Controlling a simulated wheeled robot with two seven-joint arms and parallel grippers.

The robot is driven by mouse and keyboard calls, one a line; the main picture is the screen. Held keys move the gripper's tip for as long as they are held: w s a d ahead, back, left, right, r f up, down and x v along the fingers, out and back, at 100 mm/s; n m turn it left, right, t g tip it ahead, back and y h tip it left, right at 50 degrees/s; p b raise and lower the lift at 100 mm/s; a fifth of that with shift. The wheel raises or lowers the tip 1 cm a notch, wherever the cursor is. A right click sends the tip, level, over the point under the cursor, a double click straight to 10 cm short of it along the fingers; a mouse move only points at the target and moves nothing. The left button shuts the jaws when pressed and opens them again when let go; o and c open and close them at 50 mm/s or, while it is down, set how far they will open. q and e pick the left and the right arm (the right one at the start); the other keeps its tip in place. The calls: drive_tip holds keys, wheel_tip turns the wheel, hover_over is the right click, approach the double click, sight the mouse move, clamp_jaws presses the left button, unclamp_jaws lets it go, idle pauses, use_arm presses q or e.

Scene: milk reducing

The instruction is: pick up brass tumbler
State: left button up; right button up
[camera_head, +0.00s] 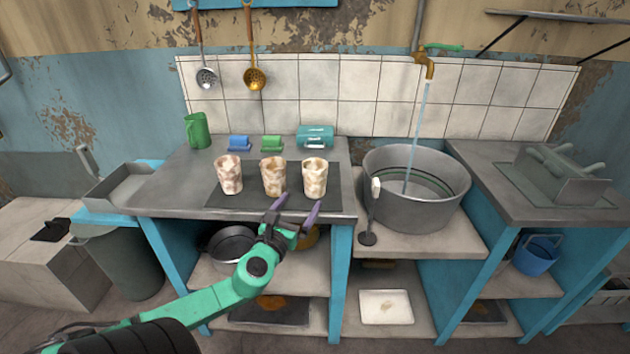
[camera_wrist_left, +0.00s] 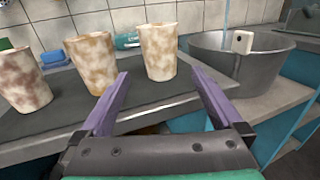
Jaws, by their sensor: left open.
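Three mottled tumblers stand upright in a row on the dark mat (camera_head: 240,201) at the counter's front. The left tumbler (camera_head: 228,174) is pinkish brown, the middle one (camera_head: 273,176) has the most golden-brown tint, and the right one (camera_head: 314,177) is pale tan. I cannot tell for certain which is brass. My left gripper (camera_head: 297,205) is open and empty at the counter's front edge, in front of the middle and right tumblers. In the left wrist view, the right tumbler (camera_wrist_left: 159,52) appears between its purple fingers, beyond the tips; the middle tumbler (camera_wrist_left: 92,62) is left of them.
A blue sponge (camera_head: 239,143), a green sponge (camera_head: 271,143), a green mug (camera_head: 197,130) and a teal container (camera_head: 315,136) stand behind the tumblers. A large metal basin (camera_head: 418,207) under running water is to the right, with a ladle (camera_head: 369,238) at its side.

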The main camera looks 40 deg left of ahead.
sight(311, 186)
use_arm(q)
drive_tip(key=x, duration=0.5)
drive_tip(key=shift+a, duration=0.1)
drive_tip(key=x, duration=0.5)
drive_tip(key=shift+w+f, duration=0.15)
drive_tip(key=shift+c, duration=0.6)
drive_tip(key=c, duration=1.2)
